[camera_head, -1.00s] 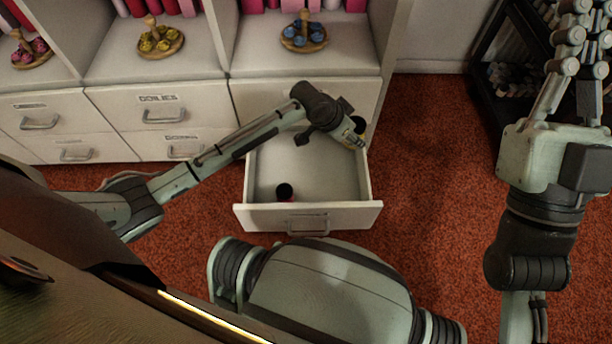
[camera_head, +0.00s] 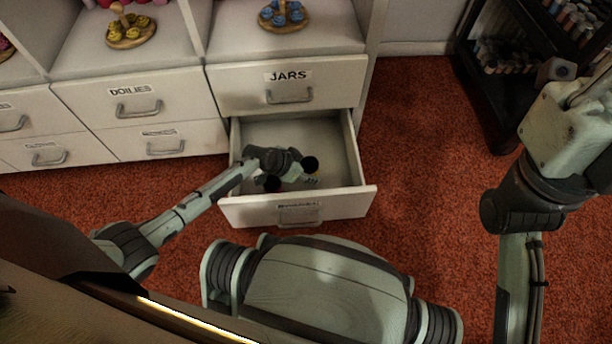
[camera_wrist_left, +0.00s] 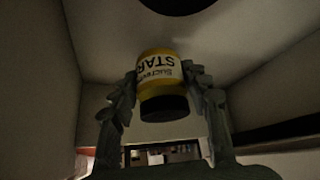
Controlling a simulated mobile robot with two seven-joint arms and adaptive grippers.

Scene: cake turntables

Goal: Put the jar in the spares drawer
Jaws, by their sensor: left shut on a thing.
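A jar (camera_wrist_left: 157,72) with a yellow and white label and a dark lid is between the fingers of my left gripper (camera_wrist_left: 163,98) in the left wrist view. In the head view, my left gripper (camera_head: 296,172) is shut on it, down inside the open lower drawer (camera_head: 345,200) beneath the drawer marked JARS. The held jar's dark lid (camera_head: 310,163) shows there, its body mostly hidden. I cannot tell whether the jar touches the drawer floor. My right gripper (camera_head: 590,95) is at the right edge, its fingers cut off.
The closed JARS drawer (camera_head: 285,85) is above. A black shelf rack (camera_head: 490,110) stands at right. Red carpet (camera_head: 420,150) is clear between.

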